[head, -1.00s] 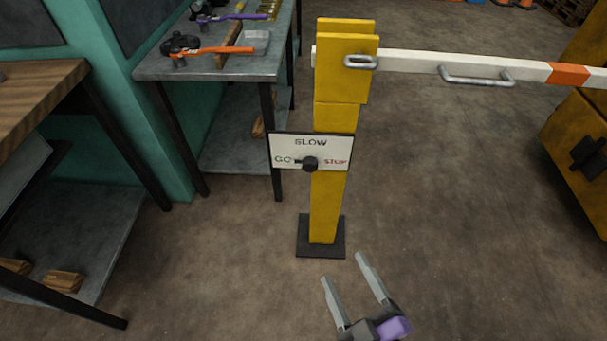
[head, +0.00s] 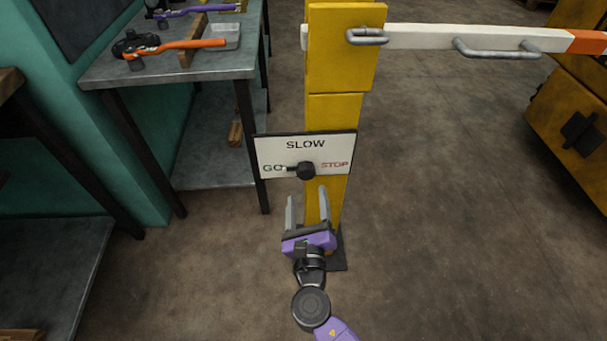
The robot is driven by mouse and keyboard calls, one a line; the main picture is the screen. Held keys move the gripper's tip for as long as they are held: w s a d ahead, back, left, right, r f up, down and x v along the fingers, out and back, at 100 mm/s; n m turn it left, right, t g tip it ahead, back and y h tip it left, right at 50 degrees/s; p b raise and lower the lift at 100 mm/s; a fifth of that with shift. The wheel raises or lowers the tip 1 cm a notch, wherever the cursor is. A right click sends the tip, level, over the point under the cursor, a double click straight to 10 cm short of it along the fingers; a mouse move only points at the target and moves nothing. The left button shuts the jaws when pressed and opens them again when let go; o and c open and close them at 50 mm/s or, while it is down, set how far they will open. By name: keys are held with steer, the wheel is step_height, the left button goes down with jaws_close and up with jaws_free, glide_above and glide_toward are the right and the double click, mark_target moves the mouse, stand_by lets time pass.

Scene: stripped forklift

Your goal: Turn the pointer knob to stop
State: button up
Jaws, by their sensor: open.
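The pointer knob (head: 306,171) is a small black knob on a white sign plate (head: 339,145), mounted on the yellow post. The plate reads SLOW at the top, GO at the left and STOP in red at the right. The knob's pointer (head: 291,169) extends left, toward GO. My gripper (head: 307,193) is purple and dark with two grey fingers. The fingers point up, spread apart with nothing between them, just below the plate in the picture. I cannot tell how far in front of the knob they are.
The yellow post (head: 333,110) carries a white and orange barrier arm (head: 430,38) with metal handles, extending right. A metal table (head: 185,65) with tools stands at the left. A yellow machine (head: 570,115) is at the far right. Floor to the right of the post is clear.

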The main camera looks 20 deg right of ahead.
mark_target(306, 176)
steer(key=b+x, duration=0.1)
steer(key=x, duration=0.6)
steer(key=shift+w+d, duration=0.1)
steer(key=shift+w, duration=0.2)
steer(key=c, duration=1.4)
